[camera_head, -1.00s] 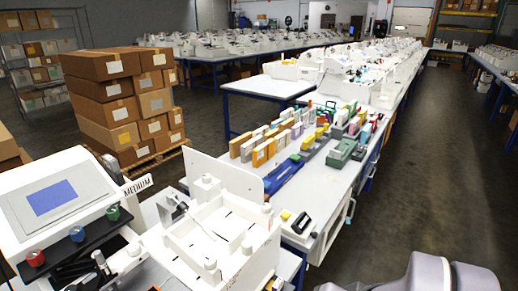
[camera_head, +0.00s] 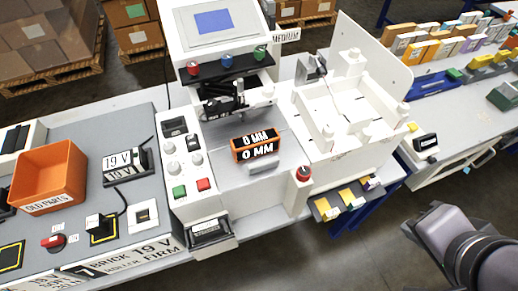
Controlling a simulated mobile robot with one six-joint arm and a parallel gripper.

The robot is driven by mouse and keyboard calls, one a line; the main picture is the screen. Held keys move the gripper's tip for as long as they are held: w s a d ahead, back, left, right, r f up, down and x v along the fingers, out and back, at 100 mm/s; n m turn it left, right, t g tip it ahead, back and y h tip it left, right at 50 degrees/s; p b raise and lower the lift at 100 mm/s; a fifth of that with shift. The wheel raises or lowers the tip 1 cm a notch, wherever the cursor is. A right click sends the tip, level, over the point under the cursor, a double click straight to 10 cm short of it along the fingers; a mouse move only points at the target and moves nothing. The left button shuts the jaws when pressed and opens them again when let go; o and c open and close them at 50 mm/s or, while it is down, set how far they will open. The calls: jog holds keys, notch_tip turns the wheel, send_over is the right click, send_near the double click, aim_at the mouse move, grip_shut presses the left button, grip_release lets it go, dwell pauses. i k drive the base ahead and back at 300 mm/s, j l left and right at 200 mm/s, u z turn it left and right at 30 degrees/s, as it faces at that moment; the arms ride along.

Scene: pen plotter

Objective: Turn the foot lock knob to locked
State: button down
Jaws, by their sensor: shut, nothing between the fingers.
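The white plotter machine with a blue screen (camera_head: 213,21) stands at the back middle. Red (camera_head: 193,68), blue (camera_head: 227,61) and green (camera_head: 259,52) caps line its dark ledge. A red-topped round knob (camera_head: 304,174) sits at the front right of the grey bed. White round knobs (camera_head: 169,148) are on the control panel to the left. A red rotary knob (camera_head: 53,241) is on the far-left grey bench. I cannot tell which is the foot lock knob, and no lock label is readable. My arm shows at lower right, apart from the machine; its gripper is not visible.
An orange block marked 0 MM (camera_head: 256,147) sits on the bed. An orange OLD PARTS bin (camera_head: 47,178) and a 19 V block (camera_head: 122,164) stand to the left. A white walled tray (camera_head: 345,112) is to the right. The floor (camera_head: 320,262) in front is clear.

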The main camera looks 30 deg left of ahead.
aim_at(303, 173)
jog(key=j+u, duration=0.25)
jog(key=u, duration=0.15)
jog(key=k+j+u, duration=0.1)
jog(key=j+u, duration=0.15)
jog(key=u, duration=0.2)
